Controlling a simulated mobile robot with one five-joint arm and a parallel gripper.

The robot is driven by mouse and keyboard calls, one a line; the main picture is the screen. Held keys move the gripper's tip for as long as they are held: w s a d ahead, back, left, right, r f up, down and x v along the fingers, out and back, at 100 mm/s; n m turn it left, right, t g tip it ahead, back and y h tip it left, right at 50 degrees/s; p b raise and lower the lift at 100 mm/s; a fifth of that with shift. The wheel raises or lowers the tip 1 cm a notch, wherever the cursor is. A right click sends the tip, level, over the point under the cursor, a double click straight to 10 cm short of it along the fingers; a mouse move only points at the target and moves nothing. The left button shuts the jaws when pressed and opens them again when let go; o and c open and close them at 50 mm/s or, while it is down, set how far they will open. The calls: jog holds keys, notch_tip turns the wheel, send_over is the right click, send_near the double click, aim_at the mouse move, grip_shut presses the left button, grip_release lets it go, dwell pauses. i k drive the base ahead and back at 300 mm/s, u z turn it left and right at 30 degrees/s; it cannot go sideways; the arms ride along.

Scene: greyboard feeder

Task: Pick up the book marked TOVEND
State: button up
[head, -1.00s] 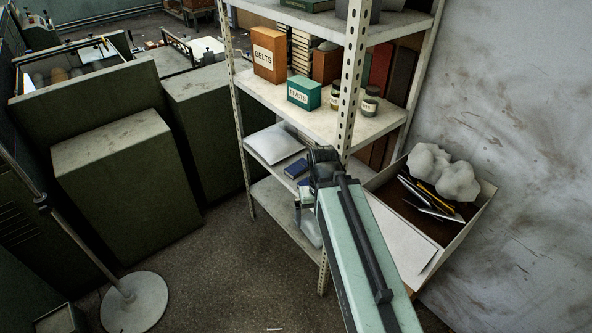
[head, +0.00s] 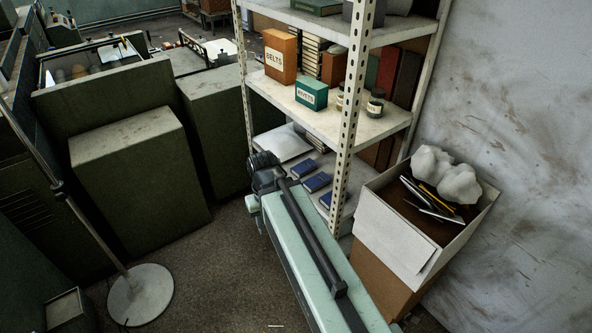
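In the head view several blue books lie flat on a lower shelf of the metal rack: a far book (head: 303,167), a middle book (head: 317,182) and a near book (head: 325,200) partly behind the rack post. No marking is legible on them, so I cannot tell which is TOVEND. My gripper (head: 254,204) is at the end of my pale green arm, left of the books and in front of the rack. The arm's dark wrist hides most of it; its fingers cannot be made out.
The rack's perforated front post (head: 350,130) stands right of the books. A pale flat stack (head: 282,143) lies behind them. The shelf above holds a BELTS box (head: 281,57), a RIVETS box (head: 311,94) and jars. An open carton (head: 395,240) stands right; floor (head: 215,255) is clear left.

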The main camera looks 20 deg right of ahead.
aim_at(303, 168)
jog(key=u, duration=0.05)
jog(key=i, duration=0.95)
jog(key=u, duration=1.45)
